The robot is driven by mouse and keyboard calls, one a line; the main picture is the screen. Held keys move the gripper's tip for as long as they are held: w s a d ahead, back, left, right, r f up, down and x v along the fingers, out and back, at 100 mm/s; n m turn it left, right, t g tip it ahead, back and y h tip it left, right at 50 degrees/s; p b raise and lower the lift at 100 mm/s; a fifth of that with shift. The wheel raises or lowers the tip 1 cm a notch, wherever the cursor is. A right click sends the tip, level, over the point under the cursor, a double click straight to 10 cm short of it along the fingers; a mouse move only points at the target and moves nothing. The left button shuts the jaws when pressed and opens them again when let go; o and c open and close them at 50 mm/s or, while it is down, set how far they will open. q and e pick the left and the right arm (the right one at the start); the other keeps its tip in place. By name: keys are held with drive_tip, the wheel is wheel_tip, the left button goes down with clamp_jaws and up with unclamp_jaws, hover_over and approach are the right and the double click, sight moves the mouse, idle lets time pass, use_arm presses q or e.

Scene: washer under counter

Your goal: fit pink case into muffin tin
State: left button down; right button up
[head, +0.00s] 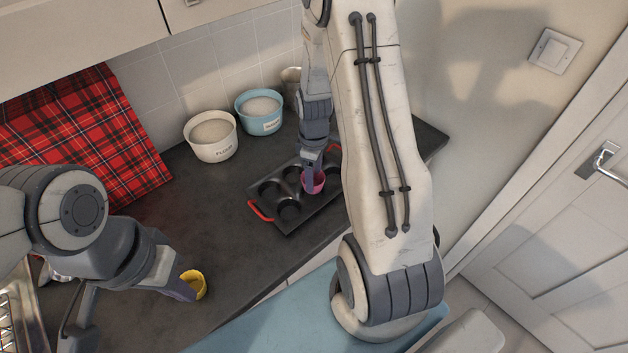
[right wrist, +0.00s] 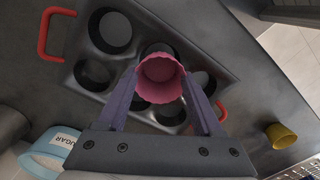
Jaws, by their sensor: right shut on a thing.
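The pink case (head: 314,184) is between the fingers of my right gripper (head: 312,168), which is shut on it. In the right wrist view the pink case (right wrist: 160,80) shows its open mouth and fluted rim between the two purple fingers. It is over the dark muffin tin (head: 262,221), in front of its middle part, and partly covers a well there. I cannot tell whether its base touches the tin. My left gripper (head: 180,289) is low at the left, beside or overlapping a yellow case (head: 197,285); its finger opening cannot be made out.
The tin has red handles (head: 259,211). A white flour tub (head: 211,143) and a blue tub (head: 260,117) stand behind it, near the tiled wall. A red tartan cloth (head: 80,130) is at the back left. The dark counter (head: 200,225) is bare between yellow case and tin.

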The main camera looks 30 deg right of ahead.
sight(319, 179)
wheel_tip(319, 179, down, 4)
drive_tip(key=shift+r+p, duration=0.1)
drive_tip(key=shift+p, duration=0.6)
drive_tip(key=shift+f, duration=0.2)
drive_tip(key=shift+f, duration=0.15)
drive_tip(key=o, duration=1.3)
